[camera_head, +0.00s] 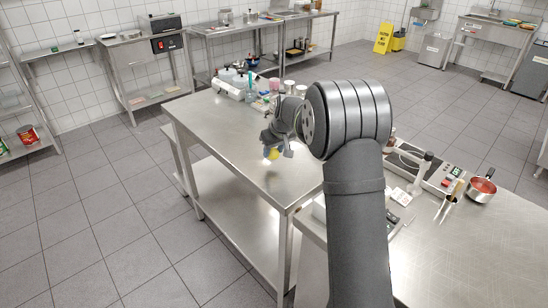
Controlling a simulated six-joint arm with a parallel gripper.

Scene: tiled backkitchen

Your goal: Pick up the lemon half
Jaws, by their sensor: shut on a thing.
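The lemon half (272,154) shows as a small yellow piece at the tips of my gripper (275,149), over the steel table (215,122). My gripper is shut on it, with its fingers partly around it. A bright yellowish patch shows on the tabletop close below it. I cannot tell whether the lemon half touches the table or hangs a little above it. My own arm hides the table's right part.
Containers and bottles (250,88) crowd the table's back edge. The table's left part is clear. A nearer counter (450,265) at right holds a hob (410,155), a red-filled pot (482,190) and utensils. A yellow floor sign (383,38) stands far behind.

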